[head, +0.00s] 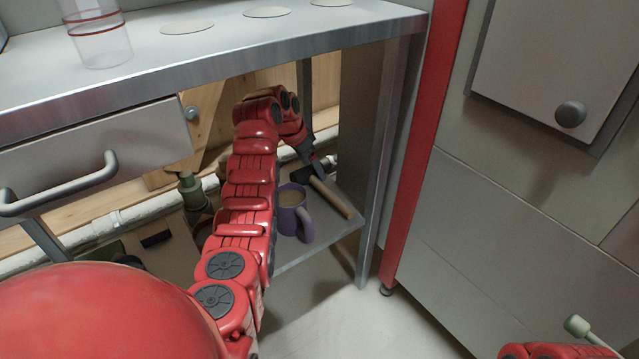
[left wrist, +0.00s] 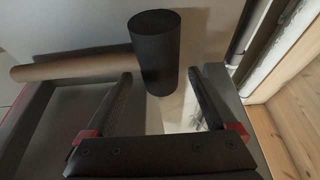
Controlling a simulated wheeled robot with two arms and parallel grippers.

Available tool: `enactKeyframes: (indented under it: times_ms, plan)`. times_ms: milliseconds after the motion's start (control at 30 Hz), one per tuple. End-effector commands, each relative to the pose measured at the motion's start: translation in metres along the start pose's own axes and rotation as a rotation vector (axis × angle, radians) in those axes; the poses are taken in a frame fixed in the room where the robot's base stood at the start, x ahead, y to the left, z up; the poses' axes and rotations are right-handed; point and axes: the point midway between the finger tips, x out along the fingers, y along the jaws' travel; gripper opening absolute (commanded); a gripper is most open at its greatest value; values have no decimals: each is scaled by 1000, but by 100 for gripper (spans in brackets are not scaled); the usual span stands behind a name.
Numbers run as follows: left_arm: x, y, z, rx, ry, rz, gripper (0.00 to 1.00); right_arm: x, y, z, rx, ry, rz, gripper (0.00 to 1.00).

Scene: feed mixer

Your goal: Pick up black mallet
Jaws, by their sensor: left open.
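The black mallet has a dark cylindrical head (left wrist: 155,45) and a light wooden handle (left wrist: 70,66) in the left wrist view. In the head view its handle (head: 333,197) lies on the low shelf under the counter, to the right of a purple mug. My left gripper (head: 316,163) reaches down to the mallet's head end. In the left wrist view my left gripper (left wrist: 160,77) is open, with the black head showing between and just beyond its fingertips. I cannot tell whether the fingers touch it. My right gripper is not in view.
The purple mug (head: 292,213) with a brown drink stands close beside my left forearm. The metal counter (head: 270,45) is above, and its right leg panel (head: 375,150) bounds the shelf (head: 325,242). A drawer (head: 100,165) is at left. The floor in front is clear.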

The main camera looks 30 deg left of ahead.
Motion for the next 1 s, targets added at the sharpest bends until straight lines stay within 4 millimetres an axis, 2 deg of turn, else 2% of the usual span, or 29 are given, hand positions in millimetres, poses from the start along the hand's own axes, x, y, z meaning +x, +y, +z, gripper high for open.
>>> enactKeyframes:
  times_ms: [200, 700, 1000]
  plan:
    - [-1, 0, 0, 0, 1, -1, 90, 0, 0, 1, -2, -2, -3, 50]
    - [-1, 0, -1, 1, 1, -1, 0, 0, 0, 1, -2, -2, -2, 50]
    - [-1, 0, -1, 1, 2, -1, 0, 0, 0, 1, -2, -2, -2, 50]
